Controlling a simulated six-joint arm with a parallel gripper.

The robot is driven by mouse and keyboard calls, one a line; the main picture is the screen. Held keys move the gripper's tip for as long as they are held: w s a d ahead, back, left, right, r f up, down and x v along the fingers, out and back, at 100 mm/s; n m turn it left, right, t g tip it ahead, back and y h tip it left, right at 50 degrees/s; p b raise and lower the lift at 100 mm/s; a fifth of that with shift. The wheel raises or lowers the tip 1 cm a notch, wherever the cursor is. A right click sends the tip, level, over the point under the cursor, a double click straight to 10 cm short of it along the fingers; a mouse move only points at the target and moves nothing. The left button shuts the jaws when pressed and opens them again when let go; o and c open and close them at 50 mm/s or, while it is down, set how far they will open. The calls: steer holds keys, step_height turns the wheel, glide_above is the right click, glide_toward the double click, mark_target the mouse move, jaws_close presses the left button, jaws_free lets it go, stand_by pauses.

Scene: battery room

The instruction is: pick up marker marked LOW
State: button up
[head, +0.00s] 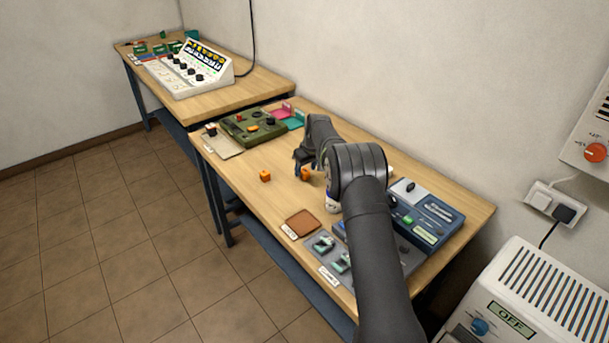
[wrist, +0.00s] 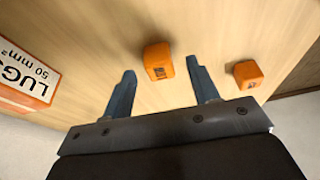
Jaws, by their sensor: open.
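Two orange block markers lie on the wooden table. In the wrist view one marker (wrist: 158,62) sits ahead of the gap between my fingertips, and the other marker (wrist: 247,74) lies to the right, outside the fingers. Each has a small dark printed label, too small to read, so I cannot tell which says LOW. In the head view one marker (head: 265,176) is in the clear and the other (head: 306,174) is beside my gripper (head: 299,163), partly hidden by it. In the wrist view my gripper (wrist: 160,68) is open, with nothing between its pads.
An orange and white box (wrist: 30,75) reading "LUGS 50 mm²" is at the left of the wrist view. A green device (head: 252,127) stands beyond my gripper; a blue device (head: 428,215) is to its right. A brown pad (head: 302,222) lies near the front edge.

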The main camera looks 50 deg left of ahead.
steer(key=shift+x, duration=0.8)
steer(key=c, duration=1)
steer(key=shift+c, duration=0.2)
steer(key=shift+r, duration=0.15)
